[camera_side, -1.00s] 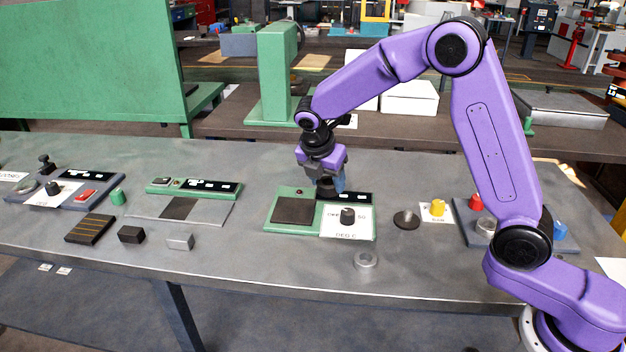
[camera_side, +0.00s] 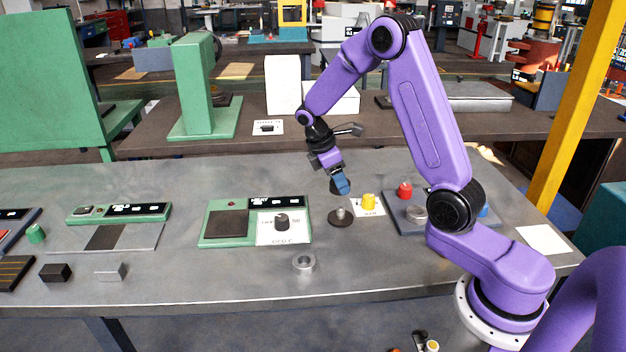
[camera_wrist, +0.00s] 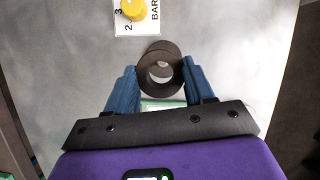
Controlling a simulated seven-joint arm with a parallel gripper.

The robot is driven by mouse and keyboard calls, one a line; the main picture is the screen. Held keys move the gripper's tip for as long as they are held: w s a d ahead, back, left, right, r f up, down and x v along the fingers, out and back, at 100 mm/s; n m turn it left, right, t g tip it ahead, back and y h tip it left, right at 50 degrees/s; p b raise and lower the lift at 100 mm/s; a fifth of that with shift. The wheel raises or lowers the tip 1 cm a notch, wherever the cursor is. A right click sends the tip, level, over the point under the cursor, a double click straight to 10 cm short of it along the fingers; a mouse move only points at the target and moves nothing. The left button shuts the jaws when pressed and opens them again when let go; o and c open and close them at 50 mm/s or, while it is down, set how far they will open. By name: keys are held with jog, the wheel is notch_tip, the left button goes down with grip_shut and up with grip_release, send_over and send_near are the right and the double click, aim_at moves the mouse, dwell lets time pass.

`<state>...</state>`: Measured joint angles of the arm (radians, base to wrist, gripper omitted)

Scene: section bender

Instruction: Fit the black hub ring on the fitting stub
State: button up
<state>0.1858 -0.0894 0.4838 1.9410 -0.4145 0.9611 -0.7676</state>
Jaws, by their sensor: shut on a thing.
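My gripper (camera_side: 342,186) has its blue fingers closed on the black hub ring (camera_side: 334,187). In the wrist view my gripper (camera_wrist: 157,85) grips the black hub ring (camera_wrist: 178,80) from both sides, hole facing the camera. The fitting stub (camera_side: 340,213) is a short grey metal post on a round dark base on the bench. The ring is above the stub and apart from it in the side view. In the wrist view, a grey part of the stub (camera_wrist: 163,70) shows through the hole, and the dark base shows just beyond the ring.
A yellow knob (camera_side: 369,201) on a white card stands close right of the stub. A panel with red and blue knobs (camera_side: 405,190) is farther right. The green-edged heater unit (camera_side: 225,222) is left. A loose silver ring (camera_side: 304,262) lies in front on open bench.

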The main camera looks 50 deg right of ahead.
aim_at(340, 208)
jog(key=shift+s+d+f+m, duration=0.2)
jog(key=shift+d+f+m, duration=0.05)
jog(key=shift+d+m, duration=0.05)
jog(key=shift+f, duration=2.05)
jog(key=shift+f, duration=2.05)
dwell(1.4)
jog(key=o, duration=1.5)
jog(key=shift+c, duration=0.2)
